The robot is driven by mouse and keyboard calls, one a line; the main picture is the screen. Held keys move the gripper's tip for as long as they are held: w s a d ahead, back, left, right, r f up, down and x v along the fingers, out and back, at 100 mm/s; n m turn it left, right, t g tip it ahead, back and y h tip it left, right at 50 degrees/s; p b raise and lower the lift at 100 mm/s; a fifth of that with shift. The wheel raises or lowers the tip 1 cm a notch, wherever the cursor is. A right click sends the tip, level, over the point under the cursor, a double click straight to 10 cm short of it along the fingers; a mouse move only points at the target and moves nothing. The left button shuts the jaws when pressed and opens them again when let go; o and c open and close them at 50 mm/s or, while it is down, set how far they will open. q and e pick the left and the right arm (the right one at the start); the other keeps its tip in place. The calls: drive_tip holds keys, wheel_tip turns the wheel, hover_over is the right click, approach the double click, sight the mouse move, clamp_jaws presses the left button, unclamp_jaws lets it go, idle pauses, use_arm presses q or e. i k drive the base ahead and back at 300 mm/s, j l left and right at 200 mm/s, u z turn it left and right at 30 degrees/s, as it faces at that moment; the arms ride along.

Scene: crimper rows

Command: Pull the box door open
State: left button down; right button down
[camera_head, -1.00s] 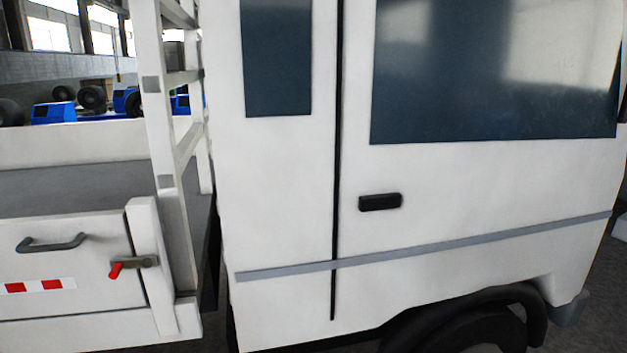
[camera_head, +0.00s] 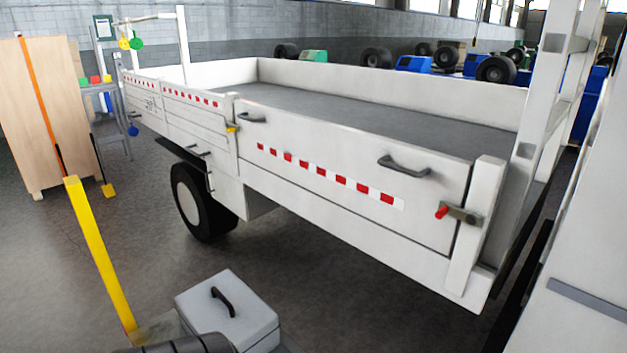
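A white truck bed (camera_head: 330,205) stands across the middle of the head view. Its near side panel is upright and closed, with a dark handle (camera_head: 403,166) and a red-tipped latch (camera_head: 458,213) at its right end. A white box (camera_head: 228,188) hangs under the bed behind the wheel, with a thin dark handle (camera_head: 210,181) on its left part; its front looks shut. I cannot tell which of these is the box door.
A grey case (camera_head: 245,318) with a black handle sits at the bottom. A yellow post (camera_head: 100,258) stands left of it. The truck cab (camera_head: 590,250) is at the right. The floor between post and truck is mostly clear.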

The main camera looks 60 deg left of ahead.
sight(230, 192)
drive_tip(key=u, duration=3.3)
drive_tip(key=i+j+u, duration=0.15)
drive_tip(key=j, duration=0.35)
drive_tip(key=i+j+u, duration=0.1)
drive_tip(key=i+j, duration=0.2)
drive_tip(key=j, duration=0.15)
drive_tip(key=i+j+u, duration=0.15)
drive_tip(key=i+j, duration=0.15)
drive_tip(key=j, duration=0.15)
drive_tip(key=i+j+u, duration=0.1)
drive_tip(key=i+j, duration=0.15)
drive_tip(key=j, duration=0.2)
drive_tip(key=i+z, duration=0.15)
drive_tip(key=i, duration=0.3)
drive_tip(key=i+j+z, duration=0.15)
drive_tip(key=i, duration=0.3)
drive_tip(key=i+z, duration=0.15)
drive_tip(key=i, duration=0.3)
drive_tip(key=i+j+z, duration=0.1)
drive_tip(key=i+j, duration=0.15)
drive_tip(key=i, duration=0.2)
drive_tip(key=i+z, duration=0.3)
drive_tip(key=i, duration=0.35)
drive_tip(key=i+z, duration=0.25)
drive_tip(key=i, duration=0.4)
drive_tip(key=i+j+z, duration=0.3)
drive_tip(key=i, duration=0.35)
